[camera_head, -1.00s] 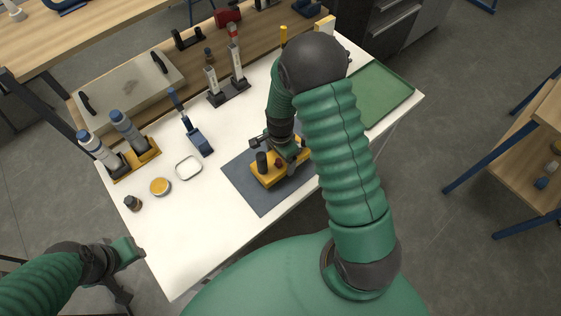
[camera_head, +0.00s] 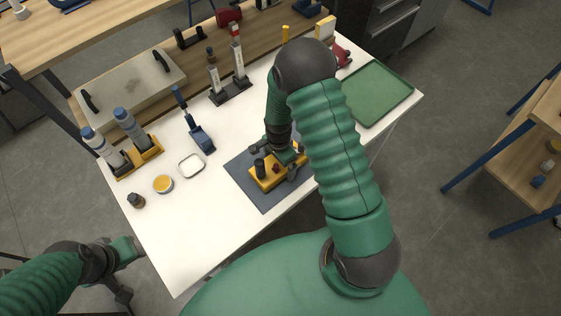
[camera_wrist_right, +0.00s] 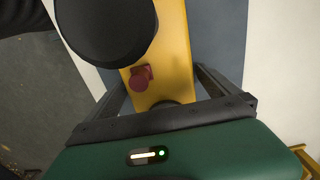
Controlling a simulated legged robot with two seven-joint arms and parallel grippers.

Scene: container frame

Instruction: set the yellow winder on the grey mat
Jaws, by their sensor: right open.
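The yellow winder (camera_head: 267,180), with a black knob and a red button, sits on the grey mat (camera_head: 264,203) near the front edge of the white table. My right gripper (camera_head: 286,156) is open, low over the winder's far side. In the right wrist view the yellow body (camera_wrist_right: 165,45) lies between the two dark fingers, with the red button (camera_wrist_right: 141,78) and the big black knob (camera_wrist_right: 105,25) close to the camera. Whether the fingers touch it cannot be told. My left gripper (camera_head: 130,270) hangs off the table's left front, its fingers unclear.
A green tray (camera_head: 376,94) lies at the table's right. A blue tool (camera_head: 201,138), a clear-lidded dish (camera_head: 191,165), a yellow-topped tin (camera_head: 163,184) and a bottle rack (camera_head: 140,158) stand left of the mat.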

